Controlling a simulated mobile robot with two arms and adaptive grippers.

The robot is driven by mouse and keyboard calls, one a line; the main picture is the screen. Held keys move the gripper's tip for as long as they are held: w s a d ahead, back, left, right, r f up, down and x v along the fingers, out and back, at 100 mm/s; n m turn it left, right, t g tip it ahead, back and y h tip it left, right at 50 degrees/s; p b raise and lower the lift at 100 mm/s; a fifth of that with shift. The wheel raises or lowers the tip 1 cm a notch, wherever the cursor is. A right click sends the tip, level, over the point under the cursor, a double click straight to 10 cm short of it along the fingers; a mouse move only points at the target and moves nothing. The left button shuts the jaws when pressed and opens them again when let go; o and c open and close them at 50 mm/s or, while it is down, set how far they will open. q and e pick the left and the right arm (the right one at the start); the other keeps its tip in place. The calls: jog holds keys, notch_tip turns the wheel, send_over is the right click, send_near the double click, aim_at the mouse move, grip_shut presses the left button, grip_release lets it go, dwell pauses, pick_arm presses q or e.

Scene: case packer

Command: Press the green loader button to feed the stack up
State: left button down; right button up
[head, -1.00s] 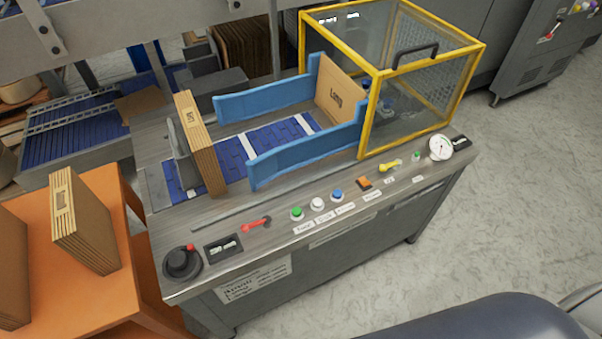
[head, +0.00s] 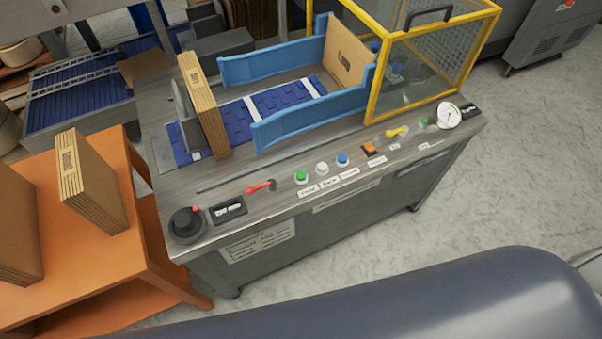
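The green loader button (head: 301,177) sits on the front panel of the machine, left of a white button (head: 322,168) and a blue button (head: 342,160). Labels lie below the buttons, too blurred to read surely. A stack of flat cardboard cases (head: 204,105) stands upright on the blue belt (head: 232,118), against a grey pusher plate at its left. A single cardboard case (head: 346,54) stands at the far end between the blue guide rails (head: 312,119). Neither of my grippers is in view.
An orange table (head: 98,256) at the left holds more case stacks (head: 92,183). A red lever (head: 260,187), black knob (head: 187,224), orange switch (head: 369,149), yellow lever (head: 397,132) and gauge (head: 448,115) share the panel. A yellow-framed guard (head: 425,75) covers the right end.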

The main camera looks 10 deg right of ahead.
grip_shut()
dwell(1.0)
